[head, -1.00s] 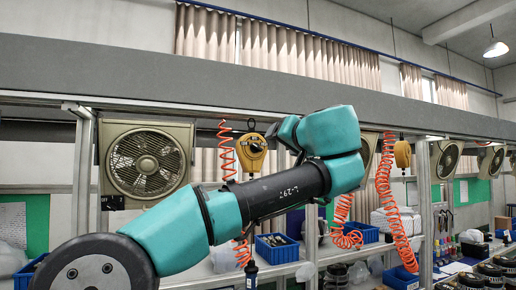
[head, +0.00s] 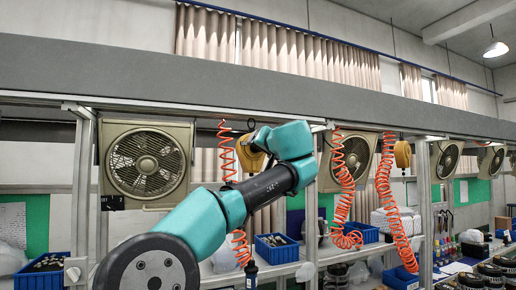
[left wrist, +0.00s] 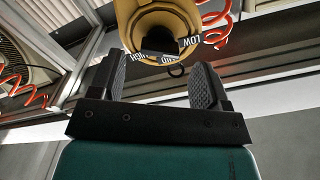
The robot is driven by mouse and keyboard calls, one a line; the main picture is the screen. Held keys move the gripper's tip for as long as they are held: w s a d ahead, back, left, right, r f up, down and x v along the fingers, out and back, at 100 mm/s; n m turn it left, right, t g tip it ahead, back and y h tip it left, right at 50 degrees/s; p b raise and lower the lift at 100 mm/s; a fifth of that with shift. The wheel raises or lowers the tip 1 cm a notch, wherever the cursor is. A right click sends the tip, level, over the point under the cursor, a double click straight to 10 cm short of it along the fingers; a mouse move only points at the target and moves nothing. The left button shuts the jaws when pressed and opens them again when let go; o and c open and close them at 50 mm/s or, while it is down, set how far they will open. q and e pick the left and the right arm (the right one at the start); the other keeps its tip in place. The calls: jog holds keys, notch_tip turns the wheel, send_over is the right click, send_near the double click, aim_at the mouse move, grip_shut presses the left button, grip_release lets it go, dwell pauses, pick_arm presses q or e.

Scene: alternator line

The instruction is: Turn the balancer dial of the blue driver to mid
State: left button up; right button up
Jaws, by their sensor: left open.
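The yellow balancer (head: 250,156) hangs under the rail in the head view, partly covered by my left arm. The dark driver (head: 251,273) hangs below it at the bottom of an orange coil. I cannot tell which label the dial points to. My left gripper (left wrist: 160,84) is open and empty, its fingers spread just below the labels and apart from the balancer. In the head view its fingers are not clear. My right gripper is out of view.
Orange coiled hoses (head: 344,195) hang to the right, near a second yellow balancer (head: 402,154). Fans (head: 147,162) stand behind the rail. Blue bins (head: 276,247) rest on the shelf below. A grey beam (head: 250,75) runs above my arm.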

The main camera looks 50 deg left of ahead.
pick_arm(q)
jog(key=shift+x, duration=1.75)
jog(key=shift+c, duration=0.5)
jog(key=c, duration=0.8)
jog(key=shift+m, duration=0.4)
jog(key=m, duration=1.1)
